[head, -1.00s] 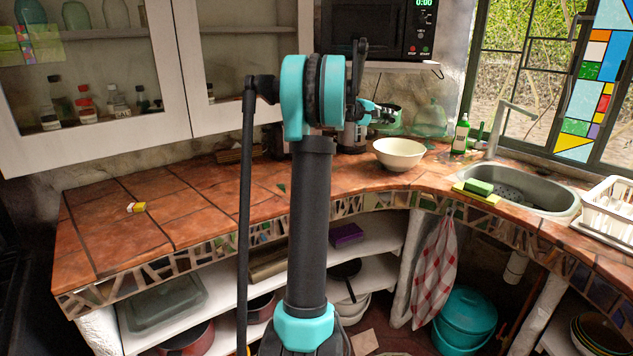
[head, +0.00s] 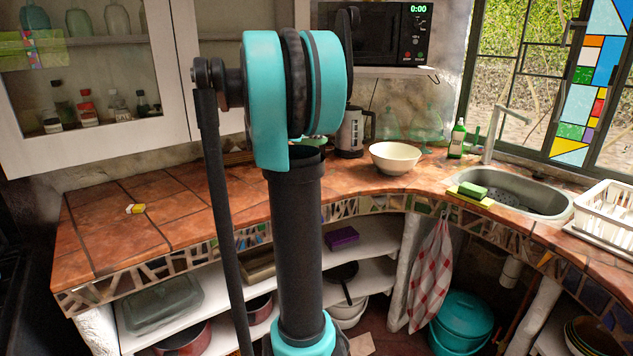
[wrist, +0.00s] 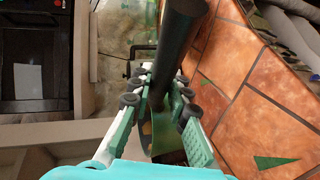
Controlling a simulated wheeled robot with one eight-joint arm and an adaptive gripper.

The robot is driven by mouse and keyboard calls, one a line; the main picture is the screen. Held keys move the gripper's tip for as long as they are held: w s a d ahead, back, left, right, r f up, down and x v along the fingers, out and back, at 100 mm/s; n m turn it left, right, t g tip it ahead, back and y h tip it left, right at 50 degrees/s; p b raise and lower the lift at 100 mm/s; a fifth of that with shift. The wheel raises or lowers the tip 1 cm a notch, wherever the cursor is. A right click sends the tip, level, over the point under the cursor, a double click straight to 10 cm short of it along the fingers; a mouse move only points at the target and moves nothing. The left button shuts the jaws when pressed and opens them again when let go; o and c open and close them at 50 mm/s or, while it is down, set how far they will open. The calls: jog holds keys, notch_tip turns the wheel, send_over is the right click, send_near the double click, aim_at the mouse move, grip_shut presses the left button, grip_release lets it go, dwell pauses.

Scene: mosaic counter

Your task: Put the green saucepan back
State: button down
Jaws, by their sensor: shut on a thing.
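My gripper (wrist: 158,105) is shut on a long dark handle (wrist: 180,45), which runs up between its fingers in the wrist view. The handle looks like the saucepan's. In the head view my own arm hides the gripper. A small green curved edge (head: 316,142) shows just right of my arm there and looks like part of the green saucepan. Most of the pan is hidden, and I cannot tell whether it touches the counter.
A kettle (head: 350,132), cream bowl (head: 396,158), soap bottle (head: 457,138) and sink (head: 520,190) stand right. A microwave (head: 375,35) sits above; shelves (head: 360,280) lie below.

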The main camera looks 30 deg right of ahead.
notch_tip(320, 180, down, 18)
jog(key=shift+r, duration=0.25)
dwell(0.3)
jog(key=c, duration=1.4)
grip_release()
jog(key=shift+f, duration=0.1)
jog(key=shift+c, duration=0.2)
jog(key=v, duration=1.2)
jog(key=s+a+f+y, duration=0.4)
jog(key=s+a+f, duration=0.2)
jog(key=a, duration=0.3)
jog(key=s+a+f+m+y, duration=0.1)
jog(key=s+a+f+y, duration=0.4)
jog(key=s+a, duration=0.3)
jog(key=s+a+f+m+y, duration=0.1)
jog(key=s+a+f+y, duration=0.4)
jog(key=a, duration=0.5)
notch_tip(320, 180, down, 3)
jog(key=s, duration=0.3)
jog(key=shift+t, duration=0.3)
jog(key=shift+r, duration=0.1)
